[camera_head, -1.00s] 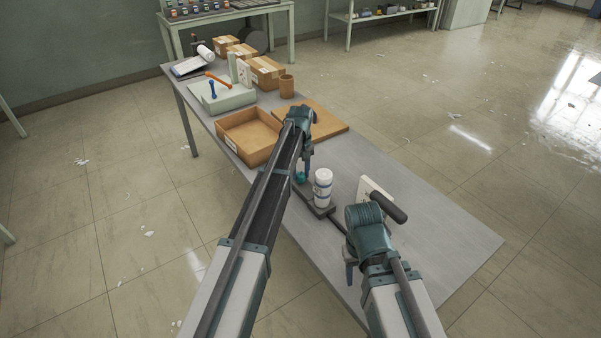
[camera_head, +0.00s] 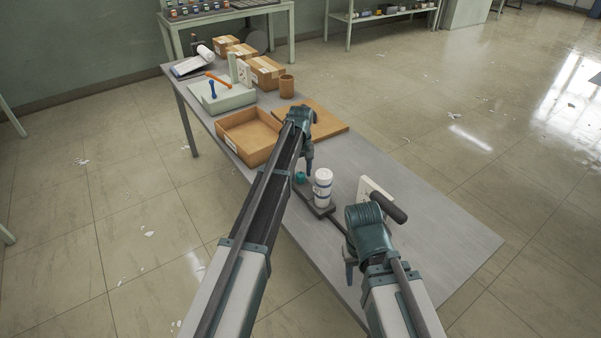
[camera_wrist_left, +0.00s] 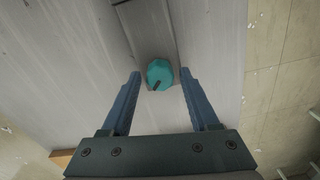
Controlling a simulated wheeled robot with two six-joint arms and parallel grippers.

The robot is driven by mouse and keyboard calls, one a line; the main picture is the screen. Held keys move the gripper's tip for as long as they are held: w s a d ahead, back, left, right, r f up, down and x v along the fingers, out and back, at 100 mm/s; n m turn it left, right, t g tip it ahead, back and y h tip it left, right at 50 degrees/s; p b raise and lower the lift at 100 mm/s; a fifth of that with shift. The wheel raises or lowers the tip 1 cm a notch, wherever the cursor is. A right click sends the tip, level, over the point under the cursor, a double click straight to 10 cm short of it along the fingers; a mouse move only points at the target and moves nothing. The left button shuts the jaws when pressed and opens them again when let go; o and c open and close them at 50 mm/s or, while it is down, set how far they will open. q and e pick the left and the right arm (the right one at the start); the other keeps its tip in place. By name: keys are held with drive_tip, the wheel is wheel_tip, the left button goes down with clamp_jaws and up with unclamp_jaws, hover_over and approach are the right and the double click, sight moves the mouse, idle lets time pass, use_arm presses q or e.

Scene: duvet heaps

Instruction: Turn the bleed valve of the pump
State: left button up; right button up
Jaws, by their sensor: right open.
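A teal knob (camera_head: 299,177), apparently the bleed valve, sits at the base's far end. In the left wrist view the knob (camera_wrist_left: 159,74) is faceted with a dark mark and lies between my open fingertips, with gaps on both sides. My left gripper (camera_head: 309,166) is above the knob, apart from it and empty. My right gripper (camera_head: 349,273) hangs low near the table's front edge; its fingers are small and partly hidden by the arm.
An open cardboard tray (camera_head: 228,142) and a brown board (camera_head: 335,122) lie beyond my left gripper. Boxes and a pale green unit (camera_head: 222,100) stand farther back. The table's right part is clear.

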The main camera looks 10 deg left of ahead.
sight(301, 174)
use_arm(q)
drive_tip(key=shift+o, duration=0.4)
drive_tip(key=shift+r, duration=0.1)
use_arm(e)
drive_tip(key=shift+r, duration=0.1)
use_arm(q)
wheel_tip(301, 174, up, 14)
drive_tip(key=p, duration=1.4)
drive_tip(key=shift+f, duration=0.2)
use_arm(e)
wheel_tip(301, 174, up, 14)
drive_tip(key=shift+f, duration=0.2)
use_arm(q)
drive_tip(key=s+d+m, duration=0.3)
drive_tip(key=s, duration=0.8)
drive_tip(key=s+d+f+m+b, duration=0.1)
drive_tip(key=s+d+m, duration=0.2)
drive_tip(key=s, duration=0.9)
drive_tip(key=s+d+m+y, duration=0.1)
drive_tip(key=s+d+m, duration=0.3)
drive_tip(key=s, duration=0.8)
drive_tip(key=shift+s+f+m+b, duration=0.2)
drive_tip(key=shift+s+m+b, duration=0.05)
drive_tip(key=shift+m+b, duration=0.15)
use_arm(e)
drive_tip(key=shift+f, duration=0.8)
